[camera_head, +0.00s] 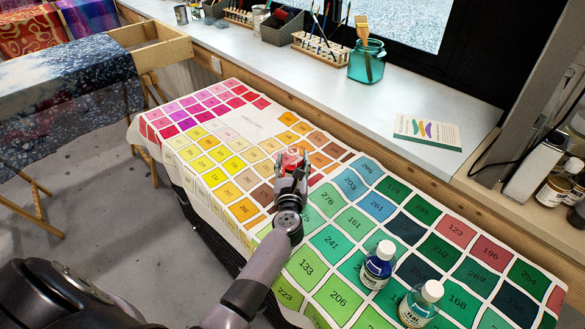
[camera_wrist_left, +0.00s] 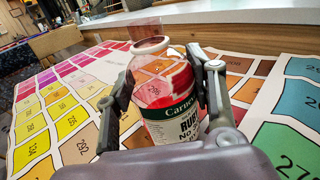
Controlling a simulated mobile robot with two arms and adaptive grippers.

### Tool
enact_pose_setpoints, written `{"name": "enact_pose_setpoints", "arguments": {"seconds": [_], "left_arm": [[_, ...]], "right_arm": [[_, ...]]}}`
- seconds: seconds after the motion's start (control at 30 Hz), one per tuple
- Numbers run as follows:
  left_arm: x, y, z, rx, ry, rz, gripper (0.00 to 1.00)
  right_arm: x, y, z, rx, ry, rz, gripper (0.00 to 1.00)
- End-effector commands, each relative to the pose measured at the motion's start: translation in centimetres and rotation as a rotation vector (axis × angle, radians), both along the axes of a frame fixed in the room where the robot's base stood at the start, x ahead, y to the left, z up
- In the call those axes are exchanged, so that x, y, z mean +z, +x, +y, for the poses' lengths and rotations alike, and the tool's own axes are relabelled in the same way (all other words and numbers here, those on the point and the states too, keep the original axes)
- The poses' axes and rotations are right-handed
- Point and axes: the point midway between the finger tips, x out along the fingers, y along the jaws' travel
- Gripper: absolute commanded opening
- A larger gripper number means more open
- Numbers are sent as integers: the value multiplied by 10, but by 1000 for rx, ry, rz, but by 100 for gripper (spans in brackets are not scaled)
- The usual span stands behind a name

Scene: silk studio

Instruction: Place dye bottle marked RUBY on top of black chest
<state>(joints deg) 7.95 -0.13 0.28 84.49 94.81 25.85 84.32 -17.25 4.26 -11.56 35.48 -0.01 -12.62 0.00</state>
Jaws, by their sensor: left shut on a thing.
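The RUBY dye bottle (camera_wrist_left: 172,95) is clear glass with red dye, a pale cap and a label reading "RUB". My left gripper (camera_wrist_left: 165,85) is shut around its sides. In the head view the left gripper (camera_head: 291,172) is over the colour chart near its middle, and the bottle (camera_head: 292,152) shows only in part between the fingers. Its base is hidden, so I cannot tell whether it touches the chart. A black ribbed side (camera_head: 212,243) shows below the chart's left edge; I cannot tell whether it is the black chest. My right gripper is not in view.
A blue dye bottle (camera_head: 377,266) and a teal one (camera_head: 420,304) stand on the colour chart (camera_head: 237,122), lower right. The window sill (camera_head: 300,75) behind holds a teal jar (camera_head: 367,62), brush racks (camera_head: 320,48) and a booklet (camera_head: 427,131). The chart's left part is clear.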

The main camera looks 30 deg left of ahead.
Motion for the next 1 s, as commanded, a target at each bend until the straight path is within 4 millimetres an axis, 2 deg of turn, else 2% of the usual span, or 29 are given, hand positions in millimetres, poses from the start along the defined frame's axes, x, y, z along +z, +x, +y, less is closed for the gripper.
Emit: {"name": "enact_pose_setpoints", "arguments": {"seconds": [0.37,0.4,0.7,1.0], "left_arm": [[-5,0,0,1,0,-3,12],[-6,0,0,1,0,-2,50],[-5,0,0,0,0,-1,70],[-4,0,0,0,1,-2,70]], "right_arm": [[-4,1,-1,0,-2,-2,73],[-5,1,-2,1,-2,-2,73],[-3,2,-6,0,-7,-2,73],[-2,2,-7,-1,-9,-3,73]]}}
